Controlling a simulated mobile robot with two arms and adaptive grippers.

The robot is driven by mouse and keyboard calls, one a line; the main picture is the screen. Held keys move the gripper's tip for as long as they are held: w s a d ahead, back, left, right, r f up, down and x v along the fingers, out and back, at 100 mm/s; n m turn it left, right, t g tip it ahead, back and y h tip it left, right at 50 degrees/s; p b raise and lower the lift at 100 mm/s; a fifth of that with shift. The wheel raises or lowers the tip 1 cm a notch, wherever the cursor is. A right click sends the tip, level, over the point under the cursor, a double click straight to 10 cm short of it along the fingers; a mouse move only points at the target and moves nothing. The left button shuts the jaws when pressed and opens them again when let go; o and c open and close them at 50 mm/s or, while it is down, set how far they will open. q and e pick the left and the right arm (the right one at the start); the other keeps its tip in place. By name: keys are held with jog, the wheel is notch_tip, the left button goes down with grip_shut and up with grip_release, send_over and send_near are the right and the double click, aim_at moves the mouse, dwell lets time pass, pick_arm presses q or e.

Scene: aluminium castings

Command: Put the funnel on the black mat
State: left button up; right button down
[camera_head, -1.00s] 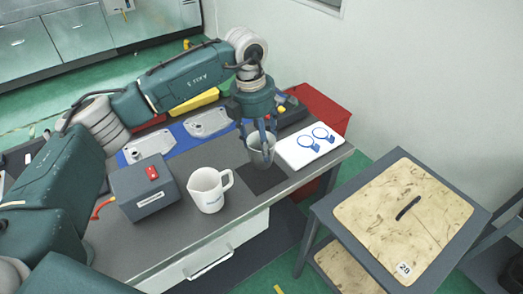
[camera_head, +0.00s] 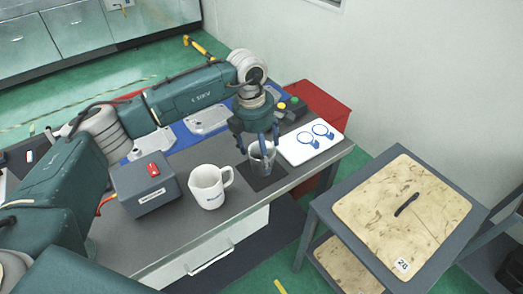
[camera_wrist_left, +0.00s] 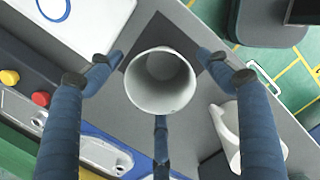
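The funnel (camera_head: 262,163) is a light grey, tapering, cup-like piece with its wide round mouth up. It stands upright on the black mat (camera_head: 268,182) near the table's right end. In the left wrist view the funnel (camera_wrist_left: 160,82) is centred, with part of the black mat (camera_wrist_left: 140,48) showing around it. My left gripper (camera_head: 260,147) is above and around the funnel, pointing down. In the wrist view its fingers (camera_wrist_left: 159,64) are spread apart, with gaps between the two upper fingertips and the rim. The funnel's base is hidden there. My right gripper is not in view.
A white mug (camera_head: 208,188) stands left of the mat. A white board with blue rings (camera_head: 310,143) lies right of it. A grey box with a red top piece (camera_head: 146,186) and a blue mat with metal castings (camera_head: 208,120) are further left. A side table (camera_head: 400,215) stands right.

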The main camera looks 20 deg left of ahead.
pick_arm(q)
jog(key=shift+r, duration=0.55)
notch_tip(320, 180, up, 11)
jog(key=a+b, duration=0.1)
jog(key=b, duration=0.2)
jog(key=shift+s, duration=0.45)
jog(key=shift+a, duration=0.1)
